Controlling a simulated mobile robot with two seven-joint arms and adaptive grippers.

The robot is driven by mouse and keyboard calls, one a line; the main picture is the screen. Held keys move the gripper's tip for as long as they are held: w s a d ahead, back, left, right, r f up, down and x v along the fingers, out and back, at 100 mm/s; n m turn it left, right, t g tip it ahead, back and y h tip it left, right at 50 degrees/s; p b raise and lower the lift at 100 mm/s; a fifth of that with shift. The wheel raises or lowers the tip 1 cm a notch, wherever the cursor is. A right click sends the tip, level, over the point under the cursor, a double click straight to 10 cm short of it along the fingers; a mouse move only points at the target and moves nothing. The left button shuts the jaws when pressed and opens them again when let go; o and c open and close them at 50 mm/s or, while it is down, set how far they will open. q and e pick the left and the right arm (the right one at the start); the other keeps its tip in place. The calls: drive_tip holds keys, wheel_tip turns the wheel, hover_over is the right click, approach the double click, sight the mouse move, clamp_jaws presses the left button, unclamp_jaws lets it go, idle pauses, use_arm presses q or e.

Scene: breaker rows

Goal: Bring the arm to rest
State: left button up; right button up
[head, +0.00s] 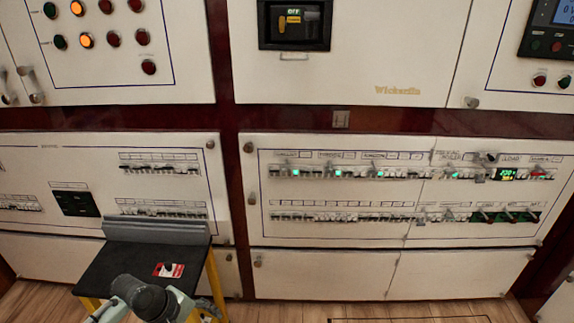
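A part of my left arm (150,300) shows at the bottom left, with a dark rounded joint and pale grey links. It is in front of the near side of a small black-topped stand (105,268). No gripper fingers can be made out on it. My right arm and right gripper are not in view. A red and white tag (164,271) with a small dark piece lies on the stand's top.
The stand has yellow legs (216,285) and a grey raised back edge (157,228). Behind it are cabinets with breaker rows; the right breaker panel (345,240) has green lights. Above are indicator lamps (86,40) and a dark switch window (294,24). Wooden floor (275,311) is clear right of the stand.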

use_arm(q)
drive_tip(key=s+a+f+m+y, duration=0.1)
drive_tip(key=s+a+f+m, duration=0.2)
drive_tip(key=s+f, duration=0.4)
drive_tip(key=s+a+f+m+y, duration=0.2)
drive_tip(key=s+a+f+m, duration=0.1)
drive_tip(key=s+f+m, duration=0.3)
drive_tip(key=s+a+f+m+y, duration=0.1)
drive_tip(key=s+a+f+m, duration=0.2)
drive_tip(key=s+f, duration=0.5)
drive_tip(key=shift+f+m+g+y, duration=0.3)
drive_tip(key=shift+f+m+y, duration=0.1)
drive_tip(key=shift+f+m, duration=0.45)
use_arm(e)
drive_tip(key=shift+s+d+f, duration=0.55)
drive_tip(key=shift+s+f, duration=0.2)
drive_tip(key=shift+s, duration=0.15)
